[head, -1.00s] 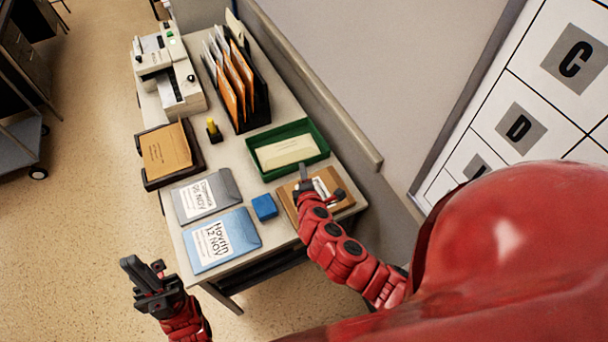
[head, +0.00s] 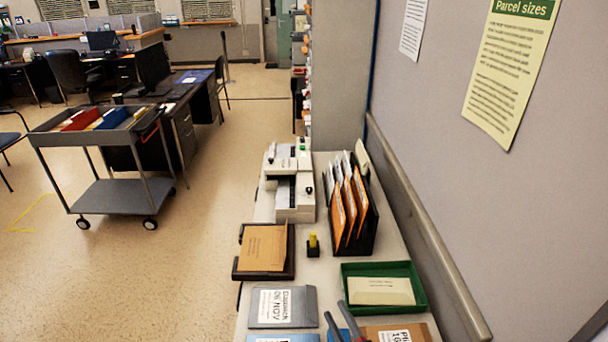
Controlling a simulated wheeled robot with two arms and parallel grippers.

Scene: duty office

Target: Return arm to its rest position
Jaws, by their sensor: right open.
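My right gripper (head: 335,309) shows at the bottom edge of the head view, over the near end of the side table (head: 324,285). Its two dark fingers stand apart, with nothing seen between them. It is just left of a brown parcel (head: 428,331) with a white label and in front of the green tray (head: 421,301). The rest of the right arm is below the picture. My left gripper is out of view.
A grey envelope (head: 295,304) lies left of the gripper. Beyond are a dark tray with a brown envelope (head: 264,248), an orange-folder rack (head: 365,238) and a white machine (head: 296,198). A wall is at right. A trolley (head: 105,197) stands on open floor at left.

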